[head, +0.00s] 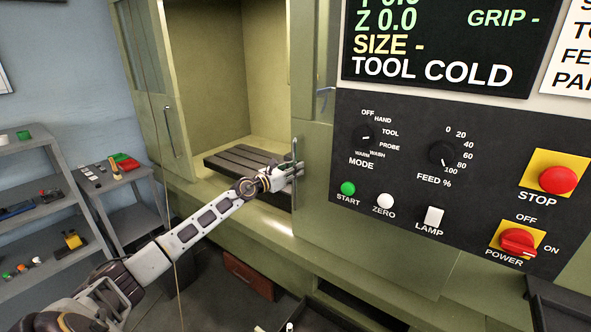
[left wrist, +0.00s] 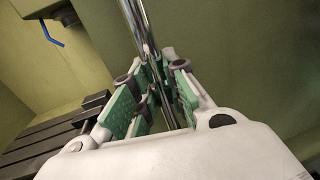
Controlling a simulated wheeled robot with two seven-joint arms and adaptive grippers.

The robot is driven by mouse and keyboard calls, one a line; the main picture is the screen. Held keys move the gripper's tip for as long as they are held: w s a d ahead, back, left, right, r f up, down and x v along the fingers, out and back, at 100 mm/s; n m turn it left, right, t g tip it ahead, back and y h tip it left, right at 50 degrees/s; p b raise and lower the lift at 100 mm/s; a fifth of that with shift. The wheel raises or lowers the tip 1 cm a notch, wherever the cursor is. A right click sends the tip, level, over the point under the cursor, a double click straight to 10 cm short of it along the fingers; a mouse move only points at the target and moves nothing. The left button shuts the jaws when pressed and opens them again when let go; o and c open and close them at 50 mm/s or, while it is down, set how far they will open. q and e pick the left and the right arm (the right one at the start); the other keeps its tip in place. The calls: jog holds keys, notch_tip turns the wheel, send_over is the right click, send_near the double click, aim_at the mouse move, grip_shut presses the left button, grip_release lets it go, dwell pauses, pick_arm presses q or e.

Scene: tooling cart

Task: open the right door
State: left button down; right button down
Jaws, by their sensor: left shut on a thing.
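The right door (head: 313,200) of the olive-green machine stands beside the control panel. A gap lies between its left edge and the left door (head: 147,75), and the interior shows through it. The right door's upright metal handle (head: 295,150) is near that edge. My left gripper (head: 291,172) is shut on this handle. In the left wrist view, the green-padded fingers (left wrist: 155,95) are on both sides of the shiny chrome handle bar (left wrist: 138,28). The fingers hide part of the bar. My right gripper is in neither view.
A slotted table (head: 240,160) sits inside the machine behind my gripper. The control panel (head: 440,190) with knobs and a red stop button (head: 556,180) is to the right. Grey shelves (head: 40,215) with small parts stand at the left. A red-brown box (head: 250,275) lies below.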

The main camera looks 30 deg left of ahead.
pick_arm(q)
jog(key=shift+d, duration=0.15)
jog(key=c, duration=1.4)
grip_release()
jog(key=shift+v, duration=6)
